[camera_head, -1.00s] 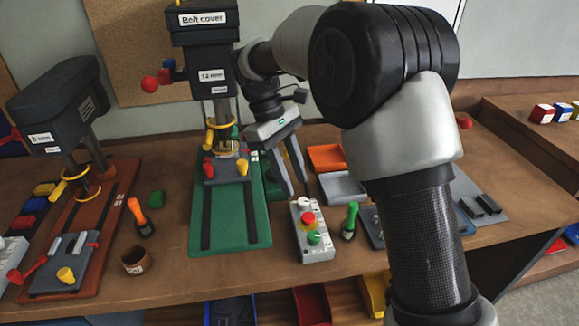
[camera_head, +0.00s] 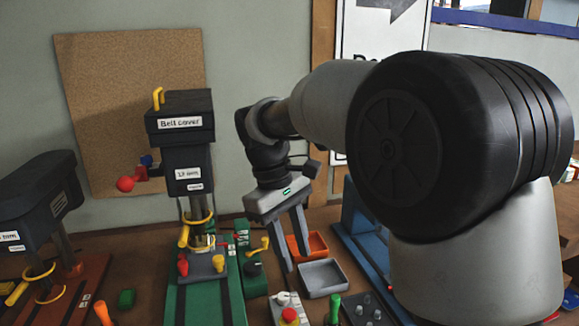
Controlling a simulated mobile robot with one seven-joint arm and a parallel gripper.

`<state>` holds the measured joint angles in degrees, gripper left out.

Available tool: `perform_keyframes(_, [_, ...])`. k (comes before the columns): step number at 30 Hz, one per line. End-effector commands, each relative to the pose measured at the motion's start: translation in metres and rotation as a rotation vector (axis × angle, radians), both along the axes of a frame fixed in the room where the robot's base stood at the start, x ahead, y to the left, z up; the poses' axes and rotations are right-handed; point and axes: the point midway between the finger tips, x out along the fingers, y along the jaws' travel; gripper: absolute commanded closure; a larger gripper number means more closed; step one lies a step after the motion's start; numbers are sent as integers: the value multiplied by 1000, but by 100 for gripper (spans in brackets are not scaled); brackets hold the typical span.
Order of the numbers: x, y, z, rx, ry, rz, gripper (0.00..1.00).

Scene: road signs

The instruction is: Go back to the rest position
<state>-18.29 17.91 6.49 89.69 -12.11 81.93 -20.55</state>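My gripper (camera_head: 289,248) hangs at the end of my arm in the middle of the head view, pointing down. Its two long grey fingers are apart, with nothing visible between them. It is in front of the grey tray and orange tray, to the right of the green drill press labelled "Belt cover" (camera_head: 180,122). From this view I cannot tell the exact height of the fingertips above the bench. My own arm links hide much of the right side.
A second drill press (camera_head: 35,205) stands at the left. An orange tray (camera_head: 318,243) and a grey tray (camera_head: 323,280) lie right of my gripper. A control box with a red button (camera_head: 289,315) is at the lower edge. A corkboard (camera_head: 125,100) hangs behind.

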Motion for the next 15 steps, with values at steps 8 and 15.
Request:
perform_keyframes(8, [-81, -84, 59, 156, -289, -348, 67])
perform_keyframes(15, [-150, -125, 59, 300, -509, -628, 67])
